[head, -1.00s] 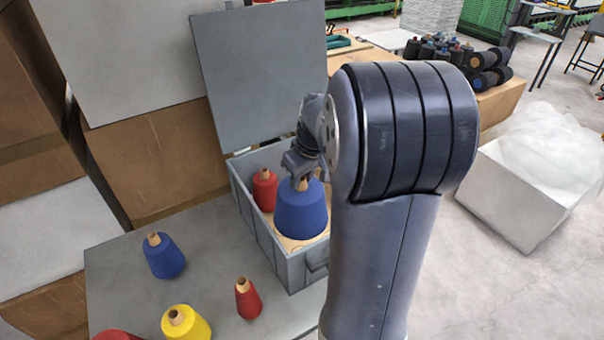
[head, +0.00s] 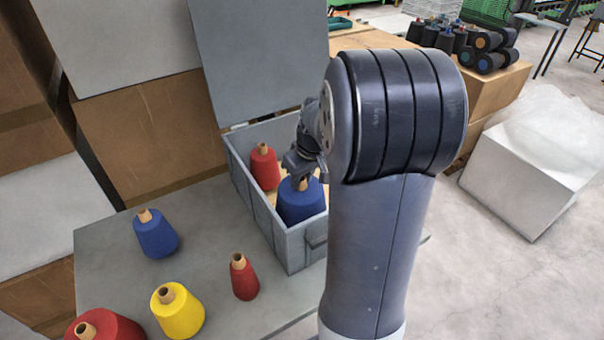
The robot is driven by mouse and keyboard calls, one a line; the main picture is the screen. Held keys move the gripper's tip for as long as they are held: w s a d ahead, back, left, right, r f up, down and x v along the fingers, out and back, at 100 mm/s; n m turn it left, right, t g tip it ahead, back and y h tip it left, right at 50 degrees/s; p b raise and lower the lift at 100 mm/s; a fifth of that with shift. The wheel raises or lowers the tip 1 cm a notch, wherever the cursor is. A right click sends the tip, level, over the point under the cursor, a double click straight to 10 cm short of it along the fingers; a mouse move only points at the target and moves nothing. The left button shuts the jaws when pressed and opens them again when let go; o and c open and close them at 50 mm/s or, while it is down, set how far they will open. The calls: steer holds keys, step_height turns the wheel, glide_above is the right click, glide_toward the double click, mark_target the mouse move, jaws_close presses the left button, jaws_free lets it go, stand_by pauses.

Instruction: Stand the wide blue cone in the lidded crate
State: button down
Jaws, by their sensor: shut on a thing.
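The wide blue cone (head: 301,205) is upright inside the grey lidded crate (head: 258,220), at its near right part, with its lower part hidden behind the crate's front wall. My gripper (head: 303,183) is shut on the tan tube at the cone's top. The crate's lid (head: 262,60) stands open at the back. A red cone (head: 265,167) stands in the crate to the left of the blue one. Whether the blue cone's base touches the crate floor is hidden.
On the grey table (head: 205,215) stand a smaller blue cone (head: 156,235), a yellow cone (head: 177,312), a slim red cone (head: 244,279) and a wide red cone (head: 103,327). My arm hides the crate's right side. Dark cones (head: 470,45) lie on a far box.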

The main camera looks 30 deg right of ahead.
mark_target(303, 189)
steer(key=shift+f+b, duration=1.7)
steer(key=shift+f, duration=0.65)
steer(key=shift+f+b, duration=0.3)
steer(key=shift+f, duration=0.1)
steer(key=c, duration=1.5)
jaws_free()
steer(key=o, duration=0.5)
steer(key=shift+c, duration=0.2)
steer(key=shift+f, duration=0.1)
steer(key=v, duration=1.1)
steer(key=shift+p, duration=0.3)
